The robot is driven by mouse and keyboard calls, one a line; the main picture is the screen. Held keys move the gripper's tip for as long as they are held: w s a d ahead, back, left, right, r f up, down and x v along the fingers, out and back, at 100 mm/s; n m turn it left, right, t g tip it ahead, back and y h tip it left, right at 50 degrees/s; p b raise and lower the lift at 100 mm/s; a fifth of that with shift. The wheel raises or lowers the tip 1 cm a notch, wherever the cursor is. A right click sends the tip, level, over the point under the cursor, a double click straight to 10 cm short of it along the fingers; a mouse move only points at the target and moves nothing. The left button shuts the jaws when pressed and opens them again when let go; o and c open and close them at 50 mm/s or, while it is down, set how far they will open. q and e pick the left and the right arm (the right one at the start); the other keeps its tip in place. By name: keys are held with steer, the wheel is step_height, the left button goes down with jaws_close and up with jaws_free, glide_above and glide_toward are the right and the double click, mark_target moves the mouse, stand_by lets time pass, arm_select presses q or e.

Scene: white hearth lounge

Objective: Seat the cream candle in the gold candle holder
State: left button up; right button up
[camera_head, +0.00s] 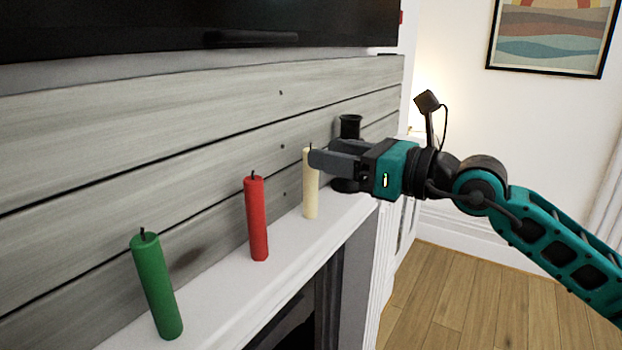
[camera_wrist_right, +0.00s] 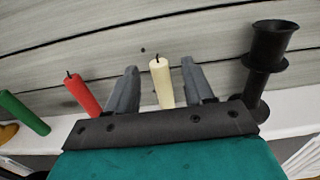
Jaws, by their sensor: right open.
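The cream candle (camera_head: 311,196) stands upright on the white mantel, at the far end of a row of candles. My right gripper (camera_head: 319,158) is open at the candle's upper part, coming in from the right. In the right wrist view the cream candle (camera_wrist_right: 162,86) shows between the two open fingers (camera_wrist_right: 159,75), with a gap on each side. A small gold object, perhaps the gold candle holder (camera_wrist_right: 8,131), is cut off at the left edge of the right wrist view. It does not show in the head view. My left gripper is not in view.
A red candle (camera_head: 257,220) and a green candle (camera_head: 157,287) stand on the mantel (camera_head: 215,285) to the left. A tall black holder (camera_head: 350,124) stands behind my right gripper; it is also close by at right in the wrist view (camera_wrist_right: 267,55). A plank wall backs the mantel.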

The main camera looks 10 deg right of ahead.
steer(key=x, duration=0.2)
steer(key=p+x, duration=0.1)
steer(key=x, duration=0.1)
steer(key=shift+s+r, duration=0.1)
steer(key=shift+r, duration=0.2)
steer(key=shift+w+a+f, duration=0.15)
steer(key=shift+w+a, duration=0.05)
steer(key=shift+a, duration=0.05)
steer(key=shift+c, duration=0.2)
jaws_close()
